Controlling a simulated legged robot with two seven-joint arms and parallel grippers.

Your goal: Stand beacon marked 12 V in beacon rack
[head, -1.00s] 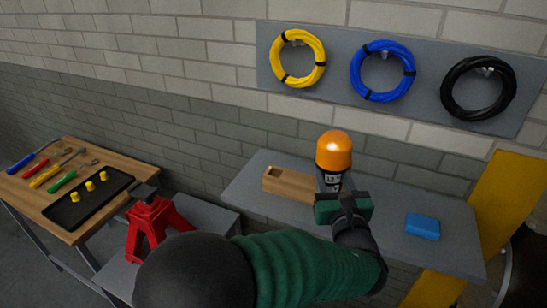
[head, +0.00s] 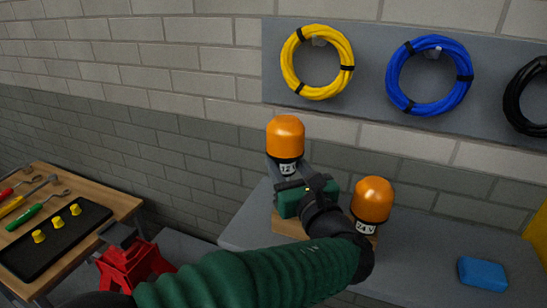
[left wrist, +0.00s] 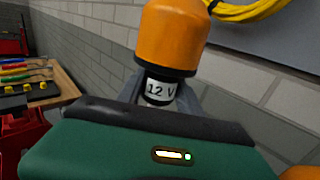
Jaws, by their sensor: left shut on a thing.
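The beacon marked 12 V (head: 285,140) has an orange dome and a dark base with a white label. It is upright, and my left gripper (head: 289,174) is shut on its base. In the left wrist view its label (left wrist: 161,89) is readable, between the fingers. The wooden beacon rack (head: 284,224) lies on the grey shelf, mostly behind my gripper and arm. The 12 V beacon is over the rack's left end; its bottom is hidden, so I cannot tell whether it touches the rack. My right gripper is not in view.
A second orange beacon marked 24 V (head: 372,202) stands at the rack's right end, close to my left wrist. A blue block (head: 482,273) lies on the grey shelf (head: 425,257) at the right. Yellow (head: 347,72) and blue (head: 465,82) cable coils hang above.

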